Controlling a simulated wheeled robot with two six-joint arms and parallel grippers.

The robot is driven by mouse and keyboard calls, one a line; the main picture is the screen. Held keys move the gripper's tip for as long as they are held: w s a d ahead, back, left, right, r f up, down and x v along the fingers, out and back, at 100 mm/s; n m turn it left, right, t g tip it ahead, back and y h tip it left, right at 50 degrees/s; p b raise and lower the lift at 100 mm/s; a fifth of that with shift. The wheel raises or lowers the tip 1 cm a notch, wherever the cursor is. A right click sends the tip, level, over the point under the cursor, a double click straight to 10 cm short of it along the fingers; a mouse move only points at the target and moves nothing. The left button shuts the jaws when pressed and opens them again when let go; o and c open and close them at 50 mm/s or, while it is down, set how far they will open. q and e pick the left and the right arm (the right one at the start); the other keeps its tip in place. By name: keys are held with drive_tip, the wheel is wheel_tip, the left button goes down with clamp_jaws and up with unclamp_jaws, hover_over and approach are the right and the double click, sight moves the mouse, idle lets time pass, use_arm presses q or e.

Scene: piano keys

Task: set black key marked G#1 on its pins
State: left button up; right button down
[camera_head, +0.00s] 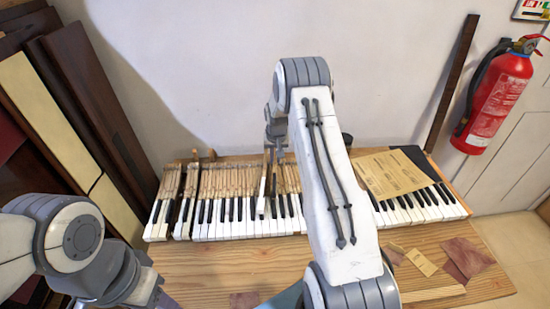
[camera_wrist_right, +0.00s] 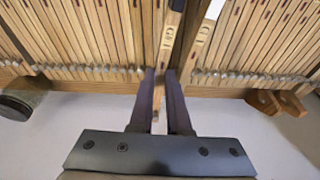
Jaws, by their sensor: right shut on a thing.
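The key marked G#1 (camera_wrist_right: 168,38) is a long wooden stick with a black top (camera_wrist_right: 177,4) at its front end, seen in the right wrist view. My right gripper (camera_wrist_right: 161,76) is shut on its rear part, one dark finger on each side. The head view shows this gripper (camera_head: 274,148) from above at the back of the key row, partly hidden by my arm. A neighbouring wooden key with a white top (camera_wrist_right: 214,8) lies close beside it. The pins under the held key are hidden, so its seating cannot be told. My left gripper is out of frame.
The keyboard (camera_head: 225,228) spans the wooden bench (camera_head: 215,262), with other keys close on both sides. A paper sheet (camera_head: 388,174) lies over keys at the right. Sandpaper pieces (camera_head: 468,255) lie at the front right. Dark boards lean at the left.

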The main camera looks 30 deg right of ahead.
drive_tip(key=shift+f+b, duration=0.55)
drive_tip(key=shift+f, duration=0.2)
idle(0.5)
drive_tip(key=c, duration=1.2)
unclamp_jaws()
drive_tip(key=shift+r, duration=0.1)
drive_tip(key=shift+r+p, duration=0.75)
drive_tip(key=shift+r, duration=0.3)
drive_tip(key=o, duration=0.5)
